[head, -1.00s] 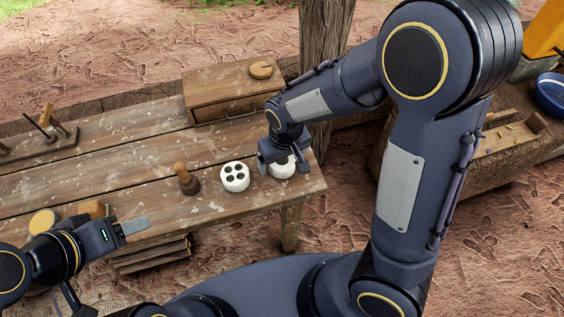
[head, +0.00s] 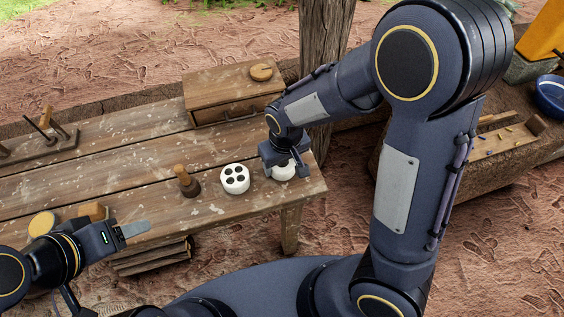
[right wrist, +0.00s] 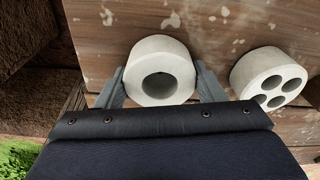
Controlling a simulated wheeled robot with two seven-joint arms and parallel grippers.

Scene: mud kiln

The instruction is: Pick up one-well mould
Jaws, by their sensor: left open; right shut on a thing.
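The one-well mould (head: 284,172) is a white round block at the right end of the wooden table, partly hidden under my right gripper (head: 286,164) in the head view. In the right wrist view the one-well mould (right wrist: 160,54) shows its single round well. The fingers of my right gripper (right wrist: 160,84) are shut on it, one on each side. I cannot tell whether it is clear of the tabletop. My left gripper (head: 140,230) is open and apart, over the table's near left edge.
A white several-well mould (head: 235,179) stands just left of the one-well mould, also in the right wrist view (right wrist: 268,78). A wooden-handled stamp (head: 186,182) stands further left. A drawer box (head: 228,95) sits at the back of the table (head: 120,160).

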